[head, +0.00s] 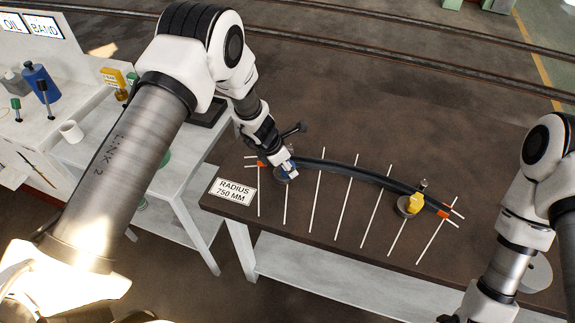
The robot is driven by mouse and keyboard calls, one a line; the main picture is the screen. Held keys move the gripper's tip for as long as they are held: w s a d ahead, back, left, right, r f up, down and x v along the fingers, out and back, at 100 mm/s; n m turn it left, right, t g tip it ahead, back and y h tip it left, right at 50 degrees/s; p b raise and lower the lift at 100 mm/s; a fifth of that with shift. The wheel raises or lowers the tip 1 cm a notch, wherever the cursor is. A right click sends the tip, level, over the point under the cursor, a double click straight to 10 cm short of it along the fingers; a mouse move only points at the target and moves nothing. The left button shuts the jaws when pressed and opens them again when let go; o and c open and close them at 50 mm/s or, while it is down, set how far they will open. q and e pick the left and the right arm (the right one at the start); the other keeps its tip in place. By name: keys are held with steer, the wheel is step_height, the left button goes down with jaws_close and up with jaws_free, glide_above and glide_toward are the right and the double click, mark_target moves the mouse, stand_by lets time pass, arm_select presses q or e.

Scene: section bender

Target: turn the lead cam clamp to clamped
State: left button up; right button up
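A long dark curved bar (345,168) lies across the brown table, with orange marks near its ends. Two cam clamps stand along it. One round clamp base (279,177) is at the bar's left end, largely hidden under my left gripper (289,171). The other clamp, with a yellow handle (416,201), stands near the right end, clear of both grippers. I cannot read which one is the lead clamp. My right arm is at the right edge; its gripper is not visible.
A "RADIUS 750 MM" sign (233,190) lies at the table's left edge. White lines cross the brown tabletop (330,225). The tabletop behind the bar is clear.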

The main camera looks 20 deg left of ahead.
arm_select(q)
steer(key=shift+d+f+m, duration=0.1)
steer(key=shift+f+m, duration=0.1)
steer(key=shift+m, duration=0.2)
steer(key=shift+m+g+h+p, duration=0.3)
steer(key=shift+m+g+p, duration=0.1)
steer(key=shift+m, duration=0.4)
steer(key=m, duration=0.1)
steer(key=m+g, duration=0.1)
steer(key=shift+f+m+b, duration=0.2)
steer(key=shift+m+b, duration=0.1)
steer(key=m+g+b, duration=0.1)
steer(key=m, duration=0.1)
steer(key=shift+f+m+b, duration=0.1)
steer(key=shift+m+b, duration=0.2)
steer(key=shift+m, duration=0.1)
steer(key=m+g+b, duration=0.2)
steer(key=m+b, duration=0.1)
steer(key=m, duration=0.1)
steer(key=shift+m, duration=0.3)
steer(key=m+g+b, duration=0.1)
steer(key=m, duration=0.1)
steer(key=shift+m+b, duration=0.3)
steer(key=shift+b, duration=0.1)
steer(key=shift+m+g+y+b, duration=0.45)
steer(key=shift+m+b, duration=0.25)
steer(key=shift+m, duration=0.8)
steer(key=shift+r, duration=0.2)
